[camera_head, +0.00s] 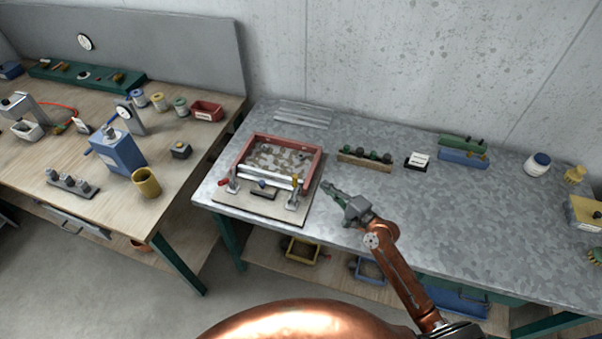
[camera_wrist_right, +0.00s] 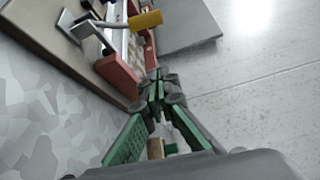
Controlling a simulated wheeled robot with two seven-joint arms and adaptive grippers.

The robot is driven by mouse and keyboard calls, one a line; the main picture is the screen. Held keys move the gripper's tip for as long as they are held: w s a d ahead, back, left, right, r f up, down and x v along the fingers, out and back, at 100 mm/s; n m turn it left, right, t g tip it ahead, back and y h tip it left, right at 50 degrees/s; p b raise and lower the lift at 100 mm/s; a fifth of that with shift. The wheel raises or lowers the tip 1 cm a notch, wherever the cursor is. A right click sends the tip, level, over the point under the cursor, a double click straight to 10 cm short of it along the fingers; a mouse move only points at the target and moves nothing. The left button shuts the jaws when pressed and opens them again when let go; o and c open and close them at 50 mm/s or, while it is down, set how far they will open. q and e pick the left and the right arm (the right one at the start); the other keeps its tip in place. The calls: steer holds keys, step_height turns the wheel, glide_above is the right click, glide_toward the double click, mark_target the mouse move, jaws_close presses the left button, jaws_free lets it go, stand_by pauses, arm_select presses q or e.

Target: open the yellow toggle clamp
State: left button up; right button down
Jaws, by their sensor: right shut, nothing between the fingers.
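The yellow toggle clamp (camera_head: 292,201) is mounted at the front right corner of a board, beside a red-walled frame (camera_head: 320,166). Its yellow handle appears to stand up in the head view and also shows near the top of the wrist view (camera_wrist_right: 145,19). My right gripper (camera_head: 328,188) is to the right of the clamp, apart from it, with its fingers pointing left. In the wrist view, its green fingers (camera_wrist_right: 159,84) are together and empty, below the handle in the picture. My left gripper is out of view.
A rack of dark green items (camera_head: 365,159) lies behind my right gripper.

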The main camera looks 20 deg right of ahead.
mark_target(295, 186)
steer(key=p+x, duration=0.1)
steer(key=x, duration=0.8)
steer(key=shift+w+a+r, duration=0.1)
steer(key=shift+w+a, duration=0.05)
steer(key=shift+w, duration=0.15)
steer(key=shift+s+a+r+p, duration=0.25)
steer(key=shift+s+a+p, duration=0.6)
steer(key=shift+s+a, duration=0.25)
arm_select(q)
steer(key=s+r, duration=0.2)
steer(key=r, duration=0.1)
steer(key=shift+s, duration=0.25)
arm_select(e)
steer(key=shift+s+a+f, duration=0.1)
steer(key=shift+s+a, duration=0.1)
steer(key=shift+a, duration=0.15)
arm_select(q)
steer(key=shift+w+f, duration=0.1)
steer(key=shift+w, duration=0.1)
arm_select(e)
steer(key=shift+s, duration=0.1)
